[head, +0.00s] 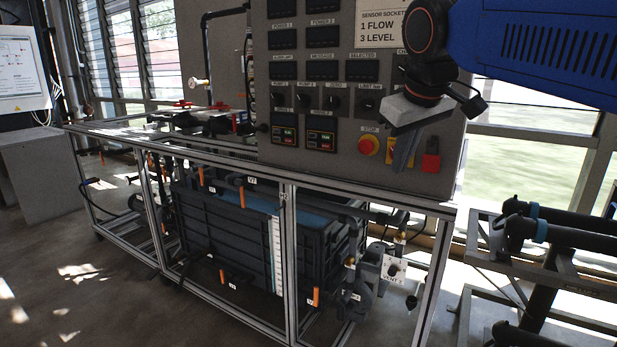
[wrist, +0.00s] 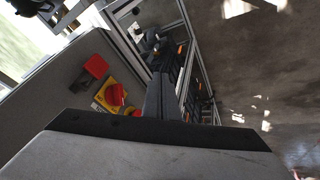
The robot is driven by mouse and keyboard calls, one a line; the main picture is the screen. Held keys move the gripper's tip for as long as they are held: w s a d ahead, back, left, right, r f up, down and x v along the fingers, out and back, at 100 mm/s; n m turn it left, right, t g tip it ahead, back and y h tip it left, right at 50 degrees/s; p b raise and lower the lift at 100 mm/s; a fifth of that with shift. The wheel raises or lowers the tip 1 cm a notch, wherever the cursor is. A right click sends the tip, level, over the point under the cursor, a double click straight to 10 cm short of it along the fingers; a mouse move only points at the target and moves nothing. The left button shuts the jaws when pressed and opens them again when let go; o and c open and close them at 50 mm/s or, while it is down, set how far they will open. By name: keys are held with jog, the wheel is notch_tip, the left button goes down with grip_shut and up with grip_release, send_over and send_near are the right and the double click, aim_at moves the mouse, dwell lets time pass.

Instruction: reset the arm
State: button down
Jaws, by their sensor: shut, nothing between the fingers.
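My gripper (head: 401,166) hangs from the end of my blue arm (head: 545,45) at the upper right of the head view. Its fingers point down and are shut with nothing between them. They are in front of the lower right part of the grey control panel (head: 335,172) and partly cover a yellow plate there. In the wrist view the shut fingers (wrist: 160,95) point away from the camera, with the panel (wrist: 60,100) to their left. I cannot tell the exact gap between fingers and panel.
A red stop button (head: 368,145) and a red block (head: 431,161) are on the panel near my gripper. A metal frame holds a dark tank (head: 240,225) below. Open floor (head: 90,290) lies at the left.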

jog(key=s+d+f+m, duration=0.1)
jog(key=s+d+f, duration=0.2)
jog(key=s+f, duration=0.4)
jog(key=s+d+f+m, duration=0.2)
jog(key=s+d+f, duration=0.2)
jog(key=f, duration=0.9)
jog(key=s+d+f+m, duration=0.2)
jog(key=s+d+f, duration=0.1)
jog(key=s+f, duration=0.6)
jog(key=shift+s+d+f+g, duration=0.4)
jog(key=shift+f, duration=0.15)
